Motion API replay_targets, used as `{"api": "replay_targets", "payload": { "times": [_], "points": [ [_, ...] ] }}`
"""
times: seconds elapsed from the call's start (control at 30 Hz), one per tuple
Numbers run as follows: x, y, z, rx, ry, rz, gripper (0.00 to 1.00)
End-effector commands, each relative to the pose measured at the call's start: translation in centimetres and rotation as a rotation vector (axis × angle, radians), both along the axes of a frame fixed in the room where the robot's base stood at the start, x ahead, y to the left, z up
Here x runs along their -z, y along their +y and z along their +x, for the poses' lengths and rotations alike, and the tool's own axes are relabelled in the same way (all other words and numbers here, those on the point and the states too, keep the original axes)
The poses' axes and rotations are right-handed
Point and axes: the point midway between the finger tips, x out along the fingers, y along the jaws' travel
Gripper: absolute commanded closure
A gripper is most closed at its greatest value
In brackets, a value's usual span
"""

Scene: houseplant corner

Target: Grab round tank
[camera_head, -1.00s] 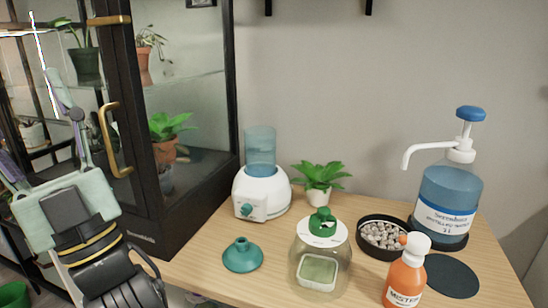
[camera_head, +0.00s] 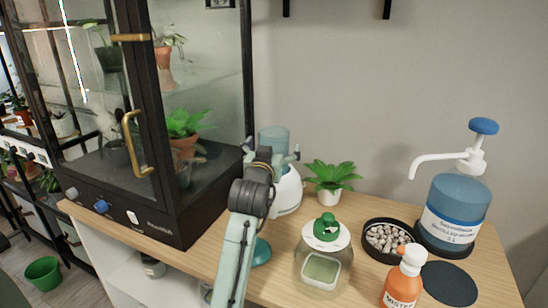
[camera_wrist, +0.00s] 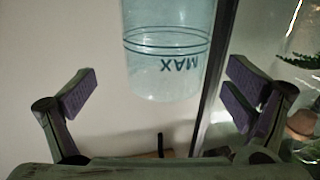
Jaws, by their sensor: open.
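The round tank (camera_head: 273,137) is a translucent blue cylinder on the white humidifier base (camera_head: 288,190), beside the glass cabinet. My arm hides much of both in the head view. In the wrist view the tank (camera_wrist: 168,50) is at top centre, with dark ring lines and an upside-down MAX mark. My gripper (camera_head: 271,151) is at the tank, with its fingers on either side in the head view. In the wrist view my gripper (camera_wrist: 163,92) is open and empty, with purple-padded fingers left and right of the tank. Neither finger visibly touches it.
The glass cabinet (camera_head: 150,215) stands close left. A potted plant (camera_head: 328,180) is right of the base. A green-topped jar (camera_head: 323,262), a pebble dish (camera_head: 385,255), an orange mister (camera_head: 403,282) and a pump bottle (camera_head: 450,215) occupy the table's right. A green funnel (camera_head: 261,252) is partly hidden.

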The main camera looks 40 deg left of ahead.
Motion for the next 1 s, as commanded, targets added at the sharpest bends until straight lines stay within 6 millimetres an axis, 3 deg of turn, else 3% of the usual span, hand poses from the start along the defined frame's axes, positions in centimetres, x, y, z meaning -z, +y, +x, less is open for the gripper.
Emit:
{"api": "replay_targets", "payload": {
  "times": [0.33, 0.63, 1.0],
  "points": [
    [-0.3, 2.7, 3.7, -0.001, 0.001, 0.000, 0.04],
    [-0.1, 2.9, 4.2, -0.001, -0.001, 0.002, 0.04],
    [-0.1, 2.9, 4.2, -0.001, -0.001, 0.002, 0.28]
  ]
}}
